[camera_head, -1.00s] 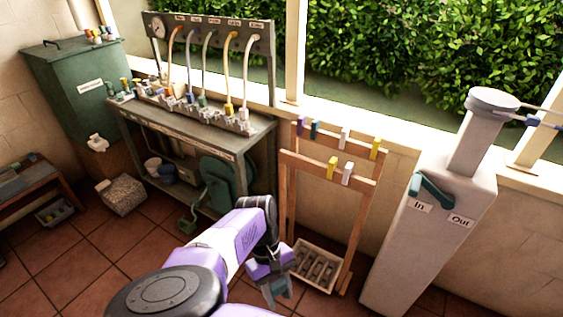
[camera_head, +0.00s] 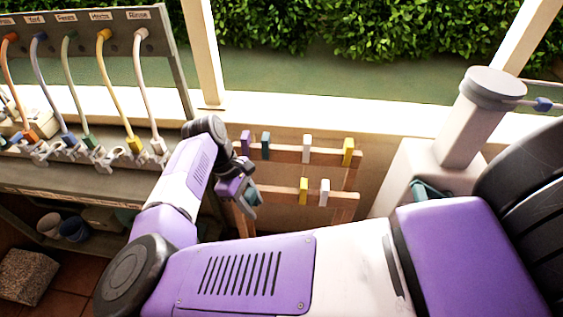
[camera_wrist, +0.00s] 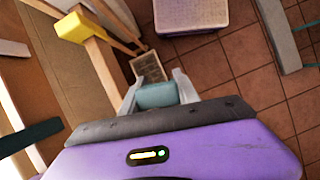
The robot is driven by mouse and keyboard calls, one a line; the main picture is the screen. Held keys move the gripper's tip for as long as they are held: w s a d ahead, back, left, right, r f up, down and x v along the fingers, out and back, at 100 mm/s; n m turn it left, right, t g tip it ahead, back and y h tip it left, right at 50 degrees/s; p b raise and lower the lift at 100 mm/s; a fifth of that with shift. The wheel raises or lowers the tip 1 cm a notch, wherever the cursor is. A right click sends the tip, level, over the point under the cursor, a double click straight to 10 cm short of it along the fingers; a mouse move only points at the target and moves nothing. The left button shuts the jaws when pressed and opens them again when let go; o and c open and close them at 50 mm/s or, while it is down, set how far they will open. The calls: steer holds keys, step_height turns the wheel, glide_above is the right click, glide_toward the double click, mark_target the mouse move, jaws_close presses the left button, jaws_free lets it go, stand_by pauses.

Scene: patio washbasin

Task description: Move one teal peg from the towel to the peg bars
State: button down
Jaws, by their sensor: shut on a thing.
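My gripper (camera_head: 243,195) is shut on a teal peg (camera_wrist: 157,95), which sits between the two pale fingertips in the wrist view. The held peg also shows in the head view (camera_head: 253,196), at the left end of the lower peg bar (camera_head: 275,191); I cannot tell whether they touch. The upper peg bar (camera_head: 287,155) carries a purple peg (camera_head: 245,140), another teal peg (camera_head: 266,145), a white peg (camera_head: 307,147) and a yellow peg (camera_head: 348,150). The lower bar carries a yellow peg (camera_head: 304,191) and a white peg (camera_head: 324,192).
The wooden rack stands against the low wall. A bench with coloured hoses (camera_head: 104,80) is at the left, and a pale pillar (camera_head: 465,130) at the right. A tray (camera_wrist: 150,67) lies on the tiled floor below. The lower bar's left part looks clear.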

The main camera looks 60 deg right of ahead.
mark_target(284, 189)
steer(key=s+d+r+n, duration=0.1)
steer(key=s+d+r, duration=0.1)
steer(key=d+r, duration=0.25)
steer(key=s+d+r+n, duration=0.2)
steer(key=s+d+r, duration=0.1)
steer(key=d, duration=0.3)
steer(key=shift+h, duration=0.4)
steer(key=shift+w+d+f+b, duration=0.1)
steer(key=shift+f+b, duration=0.75)
steer(key=shift+f, duration=1.5)
steer(key=shift+w+f+b, duration=0.1)
steer(key=shift+f+b, duration=0.7)
steer(key=shift+f, duration=1.5)
steer(key=shift+f+b, duration=1.25)
steer(key=c, duration=0.8)
jaws_free()
steer(key=shift+r, duration=0.1)
